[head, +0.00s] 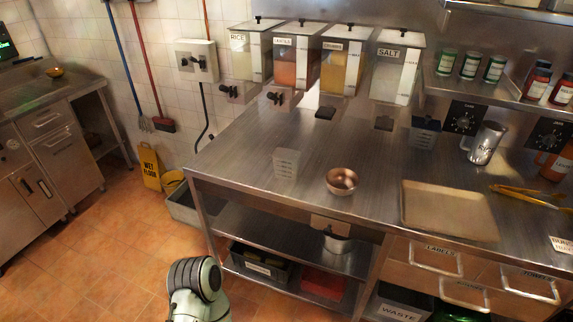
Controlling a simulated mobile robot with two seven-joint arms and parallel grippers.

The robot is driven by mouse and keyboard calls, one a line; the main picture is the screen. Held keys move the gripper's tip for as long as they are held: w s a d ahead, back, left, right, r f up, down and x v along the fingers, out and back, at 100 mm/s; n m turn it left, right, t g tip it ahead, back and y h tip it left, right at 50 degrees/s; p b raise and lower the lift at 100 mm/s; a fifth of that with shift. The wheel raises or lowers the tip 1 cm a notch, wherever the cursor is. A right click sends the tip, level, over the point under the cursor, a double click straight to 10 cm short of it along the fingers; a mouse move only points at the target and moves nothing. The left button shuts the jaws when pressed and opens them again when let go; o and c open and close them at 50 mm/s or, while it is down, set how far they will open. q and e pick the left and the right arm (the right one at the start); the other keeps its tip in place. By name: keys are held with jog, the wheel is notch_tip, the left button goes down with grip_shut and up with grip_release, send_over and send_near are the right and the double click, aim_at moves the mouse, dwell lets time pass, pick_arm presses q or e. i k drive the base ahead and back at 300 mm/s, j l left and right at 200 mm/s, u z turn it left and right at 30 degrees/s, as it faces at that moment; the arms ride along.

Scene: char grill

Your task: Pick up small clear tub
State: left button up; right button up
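A small clear tub (286,164) stands upright on the steel counter (245,150), near its left front part. It is see-through with faint markings on its front, and nothing touches it. A copper-coloured bowl (341,181) sits to its right, a short gap away. A rounded grey-green link of my arm shows at the bottom edge, below and left of the counter. Neither of my grippers is in view.
Bins labelled RICE (243,58) and SALT (392,78) stand in a row at the back. A tan tray (449,210), a labelled jug (484,144) and yellow tongs (522,193) are on the right. The counter around the tub is clear.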

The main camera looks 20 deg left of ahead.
aim_at(285, 162)
jog(key=i+l, duration=0.2)
jog(key=l+u, duration=0.1)
jog(key=u, duration=0.25)
jog(key=i+l+u, duration=0.1)
jog(key=u, duration=0.25)
jog(key=l+u, duration=0.1)
jog(key=u, duration=0.2)
